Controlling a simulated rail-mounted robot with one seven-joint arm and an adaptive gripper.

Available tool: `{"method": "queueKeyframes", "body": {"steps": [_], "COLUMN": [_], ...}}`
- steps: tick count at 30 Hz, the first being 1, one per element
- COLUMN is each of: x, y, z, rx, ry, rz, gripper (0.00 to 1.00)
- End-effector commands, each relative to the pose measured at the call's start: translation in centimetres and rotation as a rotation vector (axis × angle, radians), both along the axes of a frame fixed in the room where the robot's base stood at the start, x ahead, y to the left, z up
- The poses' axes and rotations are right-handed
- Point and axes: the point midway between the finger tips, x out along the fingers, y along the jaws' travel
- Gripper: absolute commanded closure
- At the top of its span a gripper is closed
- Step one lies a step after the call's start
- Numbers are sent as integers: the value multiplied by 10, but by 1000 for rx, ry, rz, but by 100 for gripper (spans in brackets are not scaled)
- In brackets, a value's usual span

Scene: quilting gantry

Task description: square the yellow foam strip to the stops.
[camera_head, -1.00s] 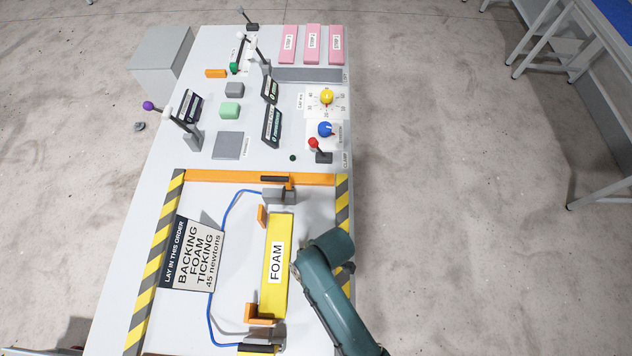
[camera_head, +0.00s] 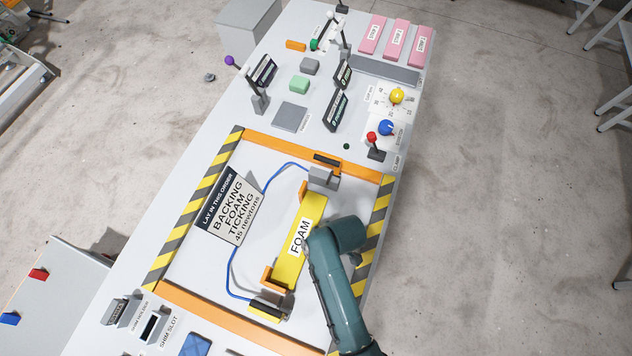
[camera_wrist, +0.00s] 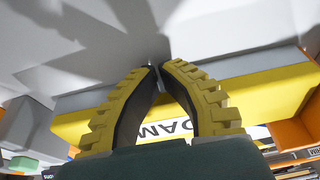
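The yellow foam strip (camera_head: 314,208) lies on the pale bed inside the striped frame, with a white FOAM label. One orange stop (camera_head: 302,187) is beside its far end. Another orange stop (camera_head: 268,277), L-shaped, is at its near left corner. I cannot tell whether the strip touches them squarely. My arm covers part of its right side, and my gripper is hidden in the head view. In the wrist view my gripper (camera_wrist: 158,67) has its yellow ridged fingertips together, with nothing visible between them. The strip (camera_wrist: 270,95) appears behind the fingers; contact is unclear.
Orange rails (camera_head: 270,145) and striped edges (camera_head: 372,240) border the bed. A red-knobbed lever (camera_head: 372,137) stands beyond.

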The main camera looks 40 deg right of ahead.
Motion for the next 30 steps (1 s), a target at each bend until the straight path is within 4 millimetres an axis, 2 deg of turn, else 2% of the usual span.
{"method": "queueKeyframes", "body": {"steps": [6,12,21,25,30], "x": [-4,-37,-52,-55,-57], "y": [-2,-20,-31,-33,-33], "z": [2,8,78,92,96], "rx": [2,2,-2,-1,1], "ry": [-1,1,-2,-2,2], "rz": [2,8,12,13,13], "gripper": [100,100,100,100,100]}}
